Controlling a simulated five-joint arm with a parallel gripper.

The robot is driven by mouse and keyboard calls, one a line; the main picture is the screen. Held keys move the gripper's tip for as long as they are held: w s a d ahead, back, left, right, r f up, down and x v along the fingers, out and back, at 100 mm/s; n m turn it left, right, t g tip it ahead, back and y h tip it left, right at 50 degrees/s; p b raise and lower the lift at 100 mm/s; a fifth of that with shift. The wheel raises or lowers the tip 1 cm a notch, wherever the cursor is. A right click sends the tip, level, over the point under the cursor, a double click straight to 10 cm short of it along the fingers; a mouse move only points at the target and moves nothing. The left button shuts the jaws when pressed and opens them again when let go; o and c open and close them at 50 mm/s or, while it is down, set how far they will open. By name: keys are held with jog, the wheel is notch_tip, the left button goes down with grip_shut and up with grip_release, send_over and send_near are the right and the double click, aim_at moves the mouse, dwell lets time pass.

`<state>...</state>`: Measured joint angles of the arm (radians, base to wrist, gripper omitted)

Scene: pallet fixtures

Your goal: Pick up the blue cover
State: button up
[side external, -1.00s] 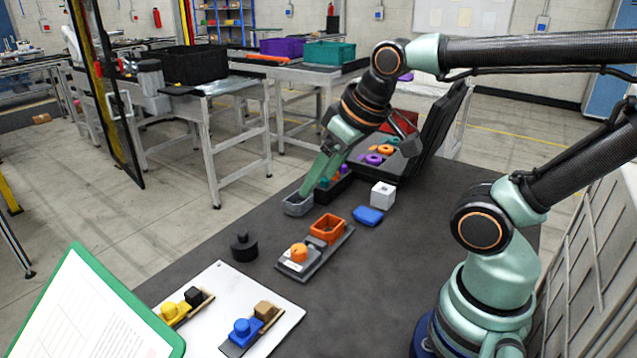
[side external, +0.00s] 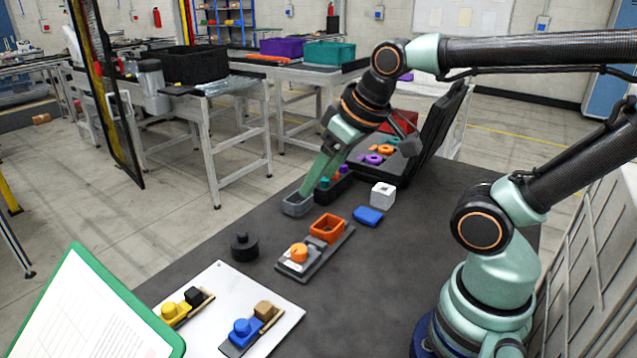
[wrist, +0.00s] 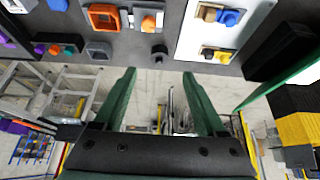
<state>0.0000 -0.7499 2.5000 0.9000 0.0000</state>
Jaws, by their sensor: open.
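The blue cover (side external: 368,215) is a flat, rounded blue block lying on the dark table in the side view, next to a white cube. A blue piece (wrist: 58,4), probably the same cover, shows at the top edge of the wrist view. My gripper (side external: 305,191) is up and left of the cover in the side view, its fingers pointing down over a small grey tray (side external: 297,206). In the wrist view my gripper (wrist: 159,73) has its two green fingers spread wide with nothing between them. It is clear of the cover.
The white cube (side external: 383,194) stands close behind the cover. A fixture with an orange frame (side external: 326,228) and orange knob (side external: 299,252) lies to its left. A black knob (side external: 244,247) and a white board (side external: 283,308) with parts are nearer. The table right of the cover is clear.

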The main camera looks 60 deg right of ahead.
jog(key=o, duration=0.4)
jog(key=shift+o, duration=0.2)
jog(key=m+g, duration=0.6)
jog(key=m, duration=1.3)
send_over(368, 213)
notch_tip(368, 213, down, 13)
notch_tip(368, 213, down, 12)
jog(key=shift+r, duration=0.1)
